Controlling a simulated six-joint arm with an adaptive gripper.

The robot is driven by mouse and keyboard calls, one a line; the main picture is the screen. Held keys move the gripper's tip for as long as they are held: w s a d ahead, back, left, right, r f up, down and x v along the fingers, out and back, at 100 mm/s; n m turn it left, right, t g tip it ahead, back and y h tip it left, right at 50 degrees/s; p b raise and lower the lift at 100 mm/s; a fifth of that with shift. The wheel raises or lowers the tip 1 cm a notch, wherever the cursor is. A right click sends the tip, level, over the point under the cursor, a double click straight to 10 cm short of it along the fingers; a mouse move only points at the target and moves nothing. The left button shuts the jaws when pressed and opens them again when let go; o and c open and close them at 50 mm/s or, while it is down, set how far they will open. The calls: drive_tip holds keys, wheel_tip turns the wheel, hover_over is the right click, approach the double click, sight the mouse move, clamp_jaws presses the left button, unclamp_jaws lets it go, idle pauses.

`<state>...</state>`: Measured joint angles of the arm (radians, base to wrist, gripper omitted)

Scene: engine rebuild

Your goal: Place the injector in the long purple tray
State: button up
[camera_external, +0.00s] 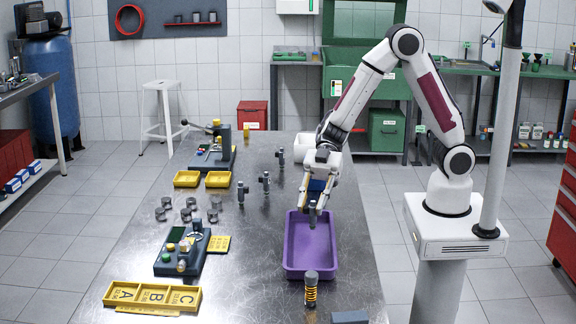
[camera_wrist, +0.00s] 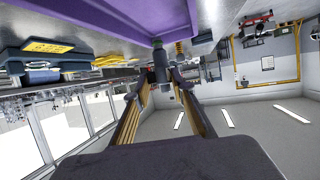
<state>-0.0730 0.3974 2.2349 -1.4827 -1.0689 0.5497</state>
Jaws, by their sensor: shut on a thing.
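My gripper (camera_external: 318,186) is shut on a dark grey injector (camera_external: 312,214), which hangs below the fingers. In the external view the injector appears over the back part of the long purple tray (camera_external: 308,272); its height above the tray floor is hard to tell. The tray looks empty. In the wrist view the injector (camera_wrist: 161,66) sits between the two finger tips, with the purple tray (camera_wrist: 110,22) at the top of the picture. Several similar upright injectors stand on the metal table, one of them (camera_external: 265,183) left of my gripper.
A spring part (camera_external: 311,290) stands in front of the tray, with a dark block (camera_external: 349,317) nearby. A white container (camera_external: 322,170) is behind my gripper.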

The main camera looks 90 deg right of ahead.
sight(310, 224)
drive_tip(key=shift+f, duration=0.7)
drive_tip(key=shift+f, duration=1.9)
drive_tip(key=shift+f, duration=0.1)
drive_tip(key=o, duration=1.1)
drive_tip(key=shift+d+r, duration=0.15)
drive_tip(key=shift+r, duration=0.05)
drive_tip(key=v, duration=1.1)
drive_tip(key=shift+d+r, duration=0.2)
drive_tip(key=shift+d, duration=0.1)
